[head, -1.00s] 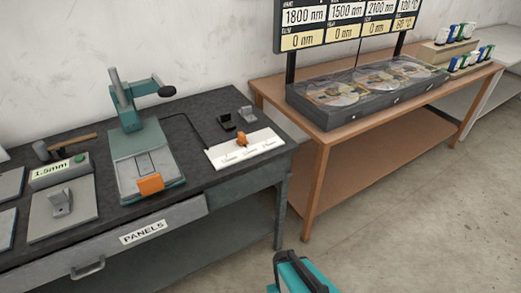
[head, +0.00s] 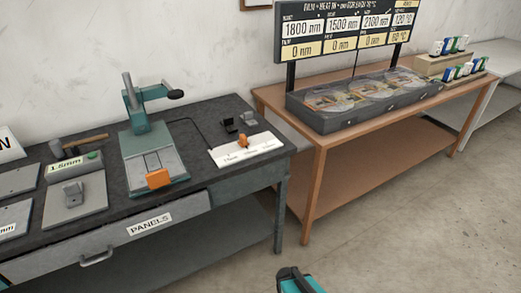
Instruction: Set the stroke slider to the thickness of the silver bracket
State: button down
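The stroke slider appears as an orange knob (head: 243,141) on a white labelled scale plate (head: 248,152) at the right end of the dark bench. The knob stands right of the plate's middle; its labels are too small to read. A silver-grey bracket (head: 248,117) lies behind the plate, beside a black one (head: 228,124). Another silver-grey bracket (head: 73,193) sits on a grey panel (head: 90,208) at the left, in front of a "1.5mm" sign (head: 74,167). I cannot tell which bracket is meant. Only a teal and black part of mine shows at the bottom; no fingertips are visible.
A teal press (head: 148,145) with an orange front block (head: 158,178) stands mid-bench, cabled towards the plate. A hammer (head: 82,142) lies at the left. A wooden table (head: 330,137) at the right holds a disc case and display board. The floor in front is clear.

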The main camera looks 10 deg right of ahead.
aim_at(243, 139)
jog(key=u, duration=0.15)
jog(key=i, duration=0.9)
jog(key=z, duration=0.05)
